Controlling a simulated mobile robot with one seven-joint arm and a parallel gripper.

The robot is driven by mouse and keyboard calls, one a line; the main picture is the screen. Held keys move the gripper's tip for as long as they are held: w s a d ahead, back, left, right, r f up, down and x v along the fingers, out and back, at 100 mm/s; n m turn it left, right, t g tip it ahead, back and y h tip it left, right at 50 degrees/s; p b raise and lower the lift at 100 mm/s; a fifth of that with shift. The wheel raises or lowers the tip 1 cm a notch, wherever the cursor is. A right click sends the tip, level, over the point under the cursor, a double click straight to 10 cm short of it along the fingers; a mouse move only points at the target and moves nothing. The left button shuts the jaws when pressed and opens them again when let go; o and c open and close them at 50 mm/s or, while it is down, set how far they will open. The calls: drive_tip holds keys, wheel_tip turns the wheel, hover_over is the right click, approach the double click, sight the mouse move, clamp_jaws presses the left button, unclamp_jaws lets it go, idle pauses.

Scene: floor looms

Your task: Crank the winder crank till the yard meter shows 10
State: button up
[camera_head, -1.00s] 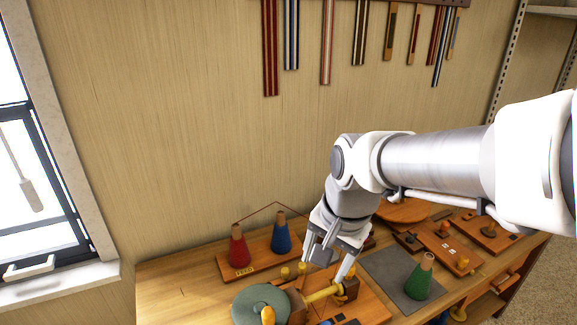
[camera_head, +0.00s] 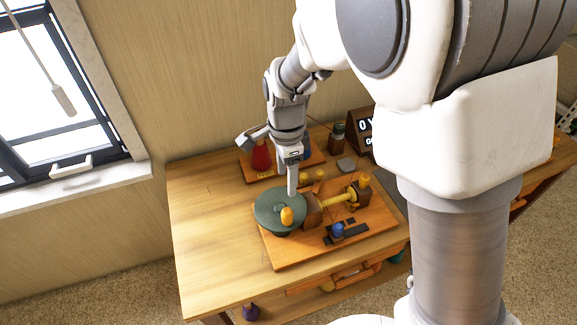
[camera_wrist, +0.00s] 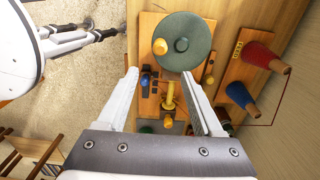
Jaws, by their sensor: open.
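The winder crank is a grey-green disc (camera_head: 280,212) with an orange-yellow knob (camera_head: 287,216), at the left of a wooden winder board (camera_head: 290,255). In the wrist view the disc (camera_wrist: 184,40) and knob (camera_wrist: 160,46) lie beyond the fingertips. My gripper (camera_head: 292,190) points down over the back edge of the disc, close to the knob but not around it. In the wrist view my gripper (camera_wrist: 160,75) is open with nothing held. The yard meter (camera_head: 365,128) is a dark box behind the winder; a 0 shows, and the rest is hidden by my arm.
A yellow spindle (camera_head: 338,197) and a blue knob (camera_head: 338,230) sit on the winder board. A red cone (camera_head: 261,155) stands on a rack behind. The bare tabletop (camera_head: 208,215) to the left is clear.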

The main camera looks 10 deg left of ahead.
sight(287, 210)
wheel_tip(287, 210, down, 16)
drive_tip(key=b, duration=1.2)
drive_tip(key=shift+r, duration=0.15)
drive_tip(key=shift+r, duration=0.1)
clamp_jaws()
